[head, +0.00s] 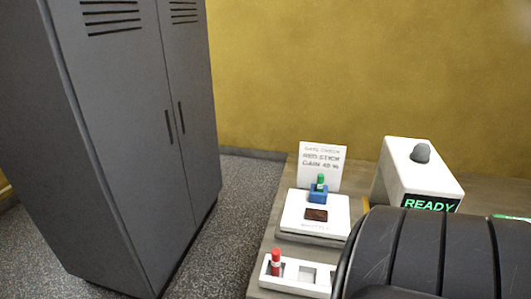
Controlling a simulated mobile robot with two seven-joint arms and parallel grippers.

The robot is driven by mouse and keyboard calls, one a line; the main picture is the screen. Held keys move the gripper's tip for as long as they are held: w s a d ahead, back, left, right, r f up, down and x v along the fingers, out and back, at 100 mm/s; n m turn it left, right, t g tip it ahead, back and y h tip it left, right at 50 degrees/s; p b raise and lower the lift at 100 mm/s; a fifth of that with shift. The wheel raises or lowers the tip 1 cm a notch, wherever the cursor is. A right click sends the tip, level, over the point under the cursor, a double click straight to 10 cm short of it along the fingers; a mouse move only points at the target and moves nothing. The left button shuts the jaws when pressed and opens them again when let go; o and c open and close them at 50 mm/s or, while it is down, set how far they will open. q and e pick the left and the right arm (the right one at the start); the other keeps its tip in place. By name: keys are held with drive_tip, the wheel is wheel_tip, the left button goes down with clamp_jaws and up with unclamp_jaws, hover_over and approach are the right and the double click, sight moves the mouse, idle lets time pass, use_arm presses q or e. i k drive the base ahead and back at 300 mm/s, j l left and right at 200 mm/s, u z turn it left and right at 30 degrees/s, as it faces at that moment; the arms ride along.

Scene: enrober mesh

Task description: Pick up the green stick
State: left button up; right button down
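The green stick (320,182) stands upright in a small blue holder (318,195). The holder is at the back of a white device (292,222) with a dark reddish square window, on a table. A red stick (276,262) stands upright in the left slot of a white rack (300,288) nearer the front. The rack's other visible slot looks empty. Neither of my grippers is in view. A large dark ribbed shape covers the lower right and hides part of the table.
A white box (394,179) with a green "READY" display and grey knob stands to the right. A tall grey cabinet (130,130) stands at left, with speckled floor (238,215) between it and the table (270,240).

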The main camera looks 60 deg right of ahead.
sight(320, 177)
drive_tip(key=i+z, duration=0.3)
drive_tip(key=z, duration=0.15)
drive_tip(key=i+j+z, duration=0.2)
drive_tip(key=z, duration=0.25)
drive_tip(key=i+j+z, duration=0.3)
drive_tip(key=z, duration=0.2)
drive_tip(key=i+z, duration=0.15)
drive_tip(key=z, duration=0.3)
drive_tip(key=i+z, duration=0.1)
drive_tip(key=z, duration=0.3)
drive_tip(key=i+j+z, duration=0.1)
drive_tip(key=z, duration=0.35)
drive_tip(key=i+j+z, duration=0.1)
drive_tip(key=z, duration=0.3)
